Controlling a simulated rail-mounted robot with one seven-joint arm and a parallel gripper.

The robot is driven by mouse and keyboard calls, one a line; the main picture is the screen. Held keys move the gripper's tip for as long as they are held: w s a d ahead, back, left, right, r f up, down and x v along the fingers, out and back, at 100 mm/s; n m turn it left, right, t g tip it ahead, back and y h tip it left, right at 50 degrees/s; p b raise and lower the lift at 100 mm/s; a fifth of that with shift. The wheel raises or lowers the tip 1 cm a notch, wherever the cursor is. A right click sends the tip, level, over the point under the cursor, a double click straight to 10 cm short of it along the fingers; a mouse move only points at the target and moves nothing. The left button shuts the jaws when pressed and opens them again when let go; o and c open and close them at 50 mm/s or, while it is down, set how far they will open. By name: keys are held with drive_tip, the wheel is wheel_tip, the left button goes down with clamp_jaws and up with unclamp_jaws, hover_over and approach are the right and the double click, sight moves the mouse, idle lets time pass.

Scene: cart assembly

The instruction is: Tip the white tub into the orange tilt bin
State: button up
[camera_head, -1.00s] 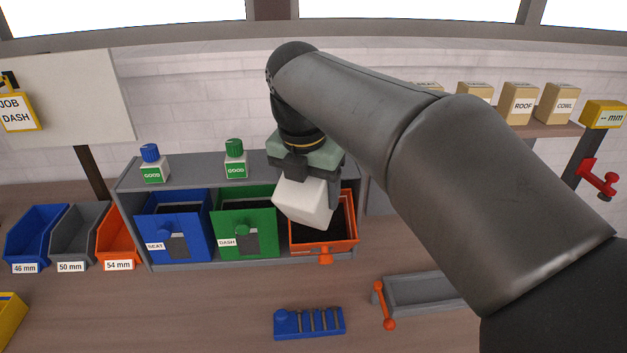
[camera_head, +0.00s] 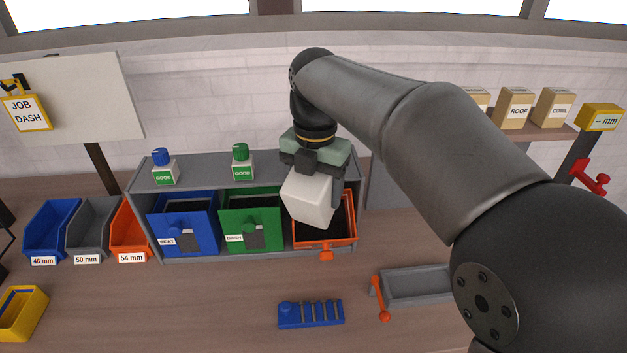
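The white tub (camera_head: 308,199) hangs tilted over the orange tilt bin (camera_head: 325,243), in front of my gripper (camera_head: 314,172). The gripper's fingers are mostly hidden behind the tub, but one dark finger shows at its right side, and the tub is held up clear of the bin. The tub's opening and contents are not visible. The orange bin is tipped open at the right end of the grey rack, with a dark inside and an orange knob at its front.
The blue SEAT bin (camera_head: 183,226) and green DASH bin (camera_head: 250,222) stand left of the orange bin. Two GOOD bottles stand on the rack's top (camera_head: 203,175). A blue block with slots (camera_head: 311,314) and a grey tray (camera_head: 416,286) with an orange lever lie in front.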

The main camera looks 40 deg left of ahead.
drive_tip(key=shift+w+a+r+g+h+p, duration=0.25)
drive_tip(key=shift+g+p, duration=0.4)
drive_tip(key=shift+p, duration=1.1)
drive_tip(key=shift+w+d+r+g+p, duration=0.1)
drive_tip(key=shift+w+g+p, duration=0.4)
drive_tip(key=shift+p, duration=1.25)
drive_tip(key=shift+w+a+r+g+h+p, duration=0.15)
drive_tip(key=shift+g+p, duration=0.7)
drive_tip(key=shift+p, duration=0.9)
drive_tip(key=shift+d+p, duration=0.1)
drive_tip(key=shift+p, duration=0.25)
drive_tip(key=shift+w+f+g, duration=0.1)
drive_tip(key=shift+w+g, duration=0.2)
drive_tip(key=shift+g, duration=0.5)
